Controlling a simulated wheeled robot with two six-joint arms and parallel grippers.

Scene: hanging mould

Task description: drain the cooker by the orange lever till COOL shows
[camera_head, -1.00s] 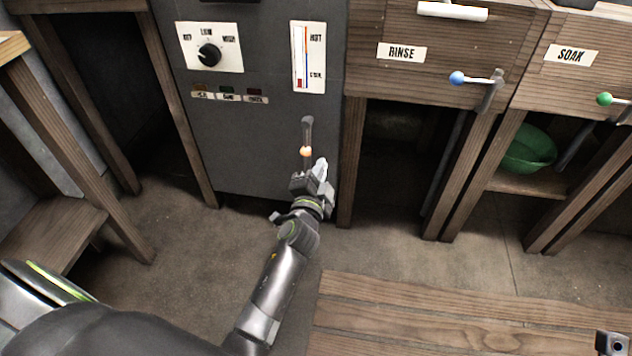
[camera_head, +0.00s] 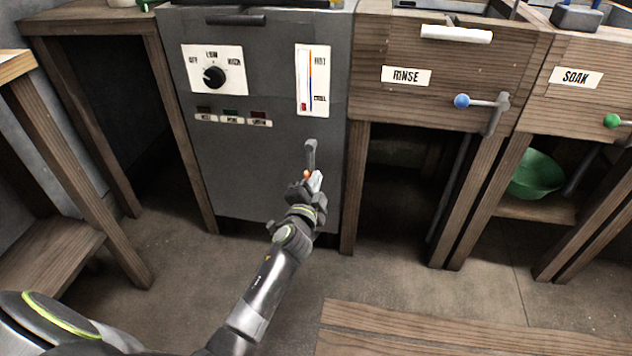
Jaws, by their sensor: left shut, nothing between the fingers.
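The grey cooker (camera_head: 265,165) stands in the middle, with a dial (camera_head: 214,76) and a gauge (camera_head: 312,80) marked HOT at the top and, it seems, COOL lower down. The gauge's red fill is low, near its bottom. The lever (camera_head: 311,153) hangs down on the lower front, with its orange knob (camera_head: 307,174) at the lower end. My left gripper (camera_head: 312,181) is shut and empty, right at the knob and partly covering it. I cannot tell whether it touches. My right gripper is out of view.
Three small lamps (camera_head: 231,117) sit under the dial. The RINSE unit (camera_head: 440,75) with a blue-knobbed lever (camera_head: 462,101) stands to the right, then the SOAK unit (camera_head: 575,75). A green bowl (camera_head: 537,174) sits beneath. A wooden surface (camera_head: 440,330) lies in front at lower right.

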